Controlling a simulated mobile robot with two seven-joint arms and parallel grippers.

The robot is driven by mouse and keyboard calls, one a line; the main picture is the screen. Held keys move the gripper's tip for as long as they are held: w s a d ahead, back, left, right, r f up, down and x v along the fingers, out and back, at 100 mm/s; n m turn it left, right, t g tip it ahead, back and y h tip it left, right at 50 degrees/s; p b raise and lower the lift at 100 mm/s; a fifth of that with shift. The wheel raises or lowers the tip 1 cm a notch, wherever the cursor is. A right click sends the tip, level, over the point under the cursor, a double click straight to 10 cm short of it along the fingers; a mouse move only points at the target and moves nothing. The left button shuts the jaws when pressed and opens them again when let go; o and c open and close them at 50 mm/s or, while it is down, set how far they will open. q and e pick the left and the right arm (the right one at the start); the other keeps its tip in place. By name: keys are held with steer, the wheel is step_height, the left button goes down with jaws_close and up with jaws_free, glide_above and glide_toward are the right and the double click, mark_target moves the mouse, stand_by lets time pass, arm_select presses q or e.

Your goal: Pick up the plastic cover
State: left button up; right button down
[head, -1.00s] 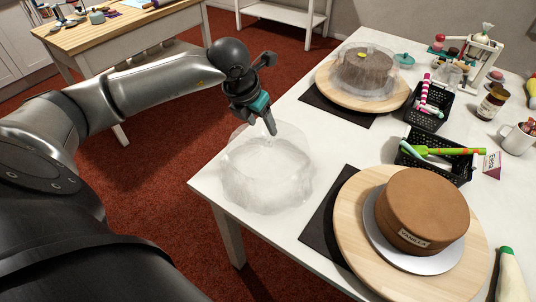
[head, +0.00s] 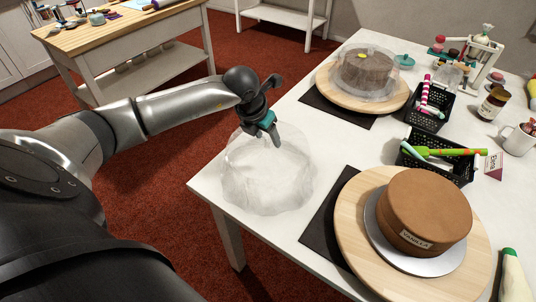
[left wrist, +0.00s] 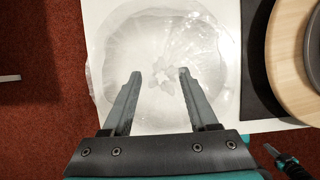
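The plastic cover (head: 268,175) is a clear dome on the near left corner of the white table. It fills the middle of the left wrist view (left wrist: 125,45), with a small clear knob (left wrist: 161,72) at its top. My left gripper (head: 275,140) is above the dome, tilted down. In the left wrist view its two fingers (left wrist: 160,76) are apart, with the knob showing between their tips and nothing gripped.
A vanilla cake (head: 424,210) stands on a wooden turntable (head: 357,225) right of the dome, beside a black mat (head: 322,237). A covered brown cake (head: 362,70) stands farther back. Black baskets (head: 428,118) hold tools at the right. Red carpet lies left of the table.

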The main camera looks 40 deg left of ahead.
arm_select(q)
jaws_close()
stand_by(1.2)
